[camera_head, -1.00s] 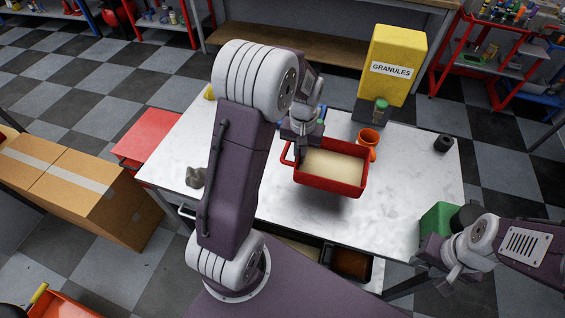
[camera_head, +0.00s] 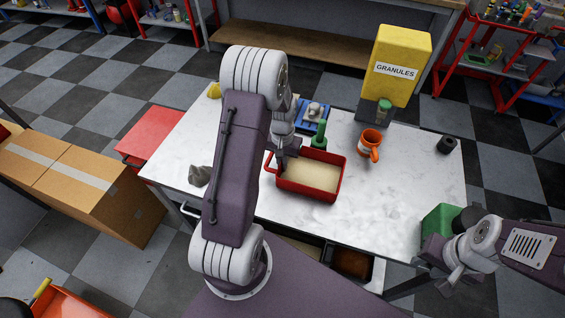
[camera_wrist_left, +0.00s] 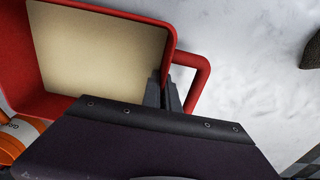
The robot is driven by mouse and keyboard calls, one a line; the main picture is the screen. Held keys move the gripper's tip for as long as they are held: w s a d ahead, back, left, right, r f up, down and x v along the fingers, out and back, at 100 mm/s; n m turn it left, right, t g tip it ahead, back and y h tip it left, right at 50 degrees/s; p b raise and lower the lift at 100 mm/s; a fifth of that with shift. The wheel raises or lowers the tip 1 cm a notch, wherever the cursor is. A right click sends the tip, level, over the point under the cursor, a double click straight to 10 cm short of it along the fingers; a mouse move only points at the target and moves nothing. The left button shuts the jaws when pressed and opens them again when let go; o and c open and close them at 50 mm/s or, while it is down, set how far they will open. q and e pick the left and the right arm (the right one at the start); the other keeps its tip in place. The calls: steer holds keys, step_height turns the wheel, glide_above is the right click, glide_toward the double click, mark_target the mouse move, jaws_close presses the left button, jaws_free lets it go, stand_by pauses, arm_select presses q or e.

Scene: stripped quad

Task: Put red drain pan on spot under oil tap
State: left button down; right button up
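The red drain pan (camera_head: 338,190), with a pale inside, is at the middle of the white table. I cannot tell whether its base touches the tabletop. My left gripper (camera_head: 279,164) is at the pan's left end, partly hidden by my arm. In the left wrist view the narrow, close-set fingers (camera_wrist_left: 166,92) are at the pan wall (camera_wrist_left: 172,40) beside its loop handle (camera_wrist_left: 207,78), holding the pan there. My right gripper (camera_head: 445,275) is at the lower right, away from the pan; its finger gap is unclear. I cannot make out an oil tap or marked spot.
An orange mug (camera_head: 370,141) stands right of the pan. A green upright object (camera_head: 319,137) and blue tray (camera_head: 307,128) are close behind it. The yellow granules dispenser (camera_head: 402,50) stands at the back. A black cylinder (camera_head: 447,144) is near the right edge.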

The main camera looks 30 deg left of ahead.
arm_select(q)
steer(key=shift+f, duration=0.1)
steer(key=c, duration=1.6)
jaws_free()
steer(key=shift+c, duration=0.2)
